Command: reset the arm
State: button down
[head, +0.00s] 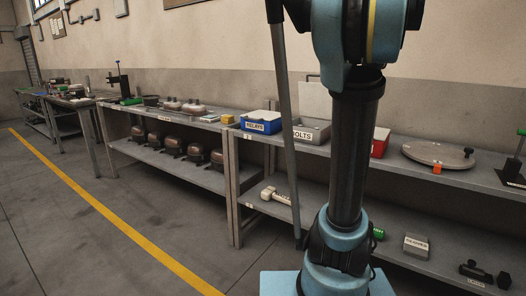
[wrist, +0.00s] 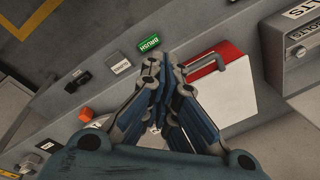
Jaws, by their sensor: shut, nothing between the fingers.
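My gripper (wrist: 163,62) shows in the wrist view with its blue-and-black fingers drawn together at the tips. It is shut and holds nothing. It points down over a shelf edge, in front of a red and white box (wrist: 240,90) with a handle. I cannot tell whether it touches the box. In the head view my blue and black arm (head: 352,150) stands upright in front of the shelves, and its upper end runs out of the picture. The gripper does not show in the head view.
A blue relays box (head: 262,122) and a grey bolts box (head: 305,131) stand on the upper shelf. A round plate (head: 437,154) lies to the right. Several compressors (head: 173,144) sit on the lower shelf. The floor (head: 60,215) at the left is clear.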

jog(key=s+a+f+n, duration=0.8)
jog(key=s+a+f, duration=0.1)
jog(key=f, duration=0.4)
jog(key=s+a+f+n, duration=0.7)
jog(key=s+f, duration=0.4)
jog(key=f, duration=0.2)
jog(key=shift+a+f+n+t+y, duration=0.3)
jog(key=shift+a+f+n, duration=0.1)
jog(key=shift+a, duration=0.5)
jog(key=shift+s, duration=0.1)
